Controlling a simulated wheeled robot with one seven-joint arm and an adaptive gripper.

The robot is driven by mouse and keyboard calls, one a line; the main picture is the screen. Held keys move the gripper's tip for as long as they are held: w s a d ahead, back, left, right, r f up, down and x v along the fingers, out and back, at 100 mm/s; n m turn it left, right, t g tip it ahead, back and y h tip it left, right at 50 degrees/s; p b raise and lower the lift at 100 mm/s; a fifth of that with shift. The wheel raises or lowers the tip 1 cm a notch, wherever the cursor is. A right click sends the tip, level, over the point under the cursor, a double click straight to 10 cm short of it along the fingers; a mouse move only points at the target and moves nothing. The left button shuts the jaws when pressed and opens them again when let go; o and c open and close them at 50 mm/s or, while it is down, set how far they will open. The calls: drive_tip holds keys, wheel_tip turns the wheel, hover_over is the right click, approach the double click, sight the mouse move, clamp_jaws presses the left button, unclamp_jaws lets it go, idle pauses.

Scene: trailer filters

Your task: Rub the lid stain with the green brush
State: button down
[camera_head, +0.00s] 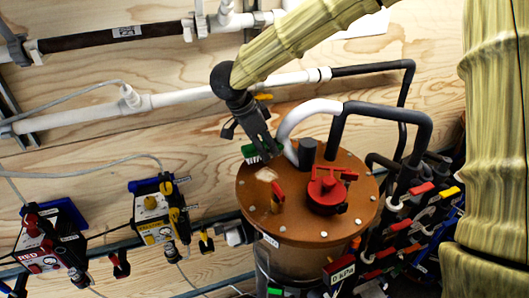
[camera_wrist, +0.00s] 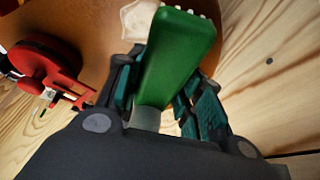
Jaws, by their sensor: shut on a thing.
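My gripper (camera_head: 262,143) is shut on the green brush (camera_head: 250,152) above the upper left edge of the orange-brown lid (camera_head: 337,163). In the wrist view the green brush (camera_wrist: 177,62) sticks out between the fingers (camera_wrist: 160,95), with white bristles at its far end. The pale stain (camera_head: 266,174) lies on the lid just below and right of the brush. In the wrist view the stain (camera_wrist: 138,18) shows beside the brush and is partly hidden by it. I cannot tell whether the bristles touch the lid.
Yellow (camera_head: 152,220) and red (camera_head: 47,245) boxes are at left.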

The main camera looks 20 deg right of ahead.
drive_tip(key=shift+r, duration=0.8)
drive_tip(key=shift+r, duration=1.45)
drive_tip(key=shift+a, duration=0.15)
